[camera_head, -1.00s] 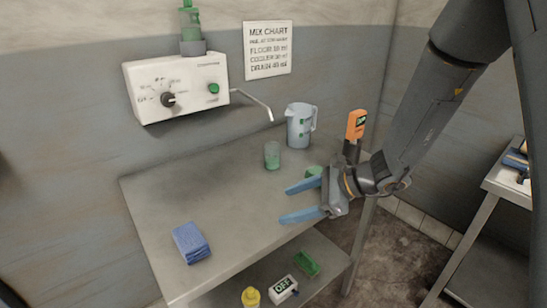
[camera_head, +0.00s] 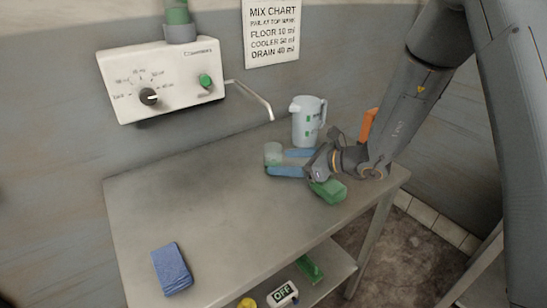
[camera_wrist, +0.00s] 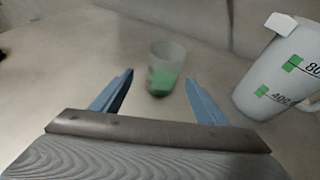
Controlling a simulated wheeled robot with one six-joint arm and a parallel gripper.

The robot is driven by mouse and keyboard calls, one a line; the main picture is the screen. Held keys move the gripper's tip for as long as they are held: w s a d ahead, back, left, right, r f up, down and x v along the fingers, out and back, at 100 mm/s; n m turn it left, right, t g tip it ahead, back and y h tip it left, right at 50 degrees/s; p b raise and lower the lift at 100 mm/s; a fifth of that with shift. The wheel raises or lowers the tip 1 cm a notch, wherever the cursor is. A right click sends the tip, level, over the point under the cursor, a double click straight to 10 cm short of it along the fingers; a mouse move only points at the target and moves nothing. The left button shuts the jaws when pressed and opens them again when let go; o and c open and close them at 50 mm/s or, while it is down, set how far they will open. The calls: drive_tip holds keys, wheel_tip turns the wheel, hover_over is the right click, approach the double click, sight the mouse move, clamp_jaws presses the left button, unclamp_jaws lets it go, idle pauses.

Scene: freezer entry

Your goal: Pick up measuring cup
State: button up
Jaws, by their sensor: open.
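The measuring cup, a small translucent cup (camera_head: 272,152) with green toward its bottom, stands upright on the grey metal table (camera_head: 215,215). In the wrist view the cup (camera_wrist: 165,68) is straight ahead, just beyond the gap between the fingertips. My gripper (camera_head: 279,162) has blue fingers, is open and empty, and reaches in low from the right. In the wrist view its fingers (camera_wrist: 158,77) are spread to either side of the cup's line. I cannot tell whether a finger touches the cup.
A pale marked jug (camera_head: 307,122) stands close behind and right of the cup; it also shows in the wrist view (camera_wrist: 282,72). A blue folded cloth (camera_head: 171,269) lies front left. The table's middle is clear.

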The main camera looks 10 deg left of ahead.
sight(281, 160)
drive_tip(key=shift+w+a+f+p, duration=0.2)
drive_tip(key=shift+w+a+p, duration=0.15)
drive_tip(key=shift+a, duration=0.05)
drive_tip(key=p+x, duration=0.1)
drive_tip(key=x, duration=0.2)
drive_tip(key=shift+a+r+p, duration=0.1)
drive_tip(key=shift+a+p, duration=0.05)
drive_tip(key=shift+p, duration=0.2)
drive_tip(key=shift+w+a+f, duration=0.25)
drive_tip(key=shift+a+f, duration=0.05)
drive_tip(key=shift+a, duration=0.2)
drive_tip(key=c, duration=1.2)
drive_tip(key=shift+c, duration=0.2)
drive_tip(key=shift+r, duration=0.15)
